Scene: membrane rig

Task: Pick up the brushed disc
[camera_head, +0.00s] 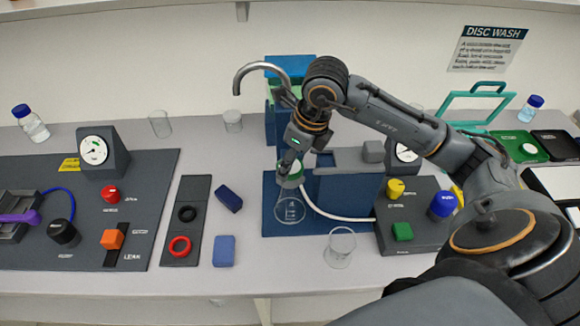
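My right gripper (287,166) hangs from the arm that comes in from the right, pointing down over the blue stand. Its fingertips are small and lie against a pale, green-edged part (291,177) above a clear conical flask (289,209). I cannot tell whether they are open, or touching that part. A small pale round disc (529,148) lies in the green tray (506,143) at the far right. I cannot tell whether this is the brushed disc; no brushed finish shows. My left gripper is not in view.
A dark panel with a gauge (95,150) and knobs fills the left. A grey block (372,151) and a curved tap (258,68) are near my arm. Bare table lies around the blue blocks (224,250).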

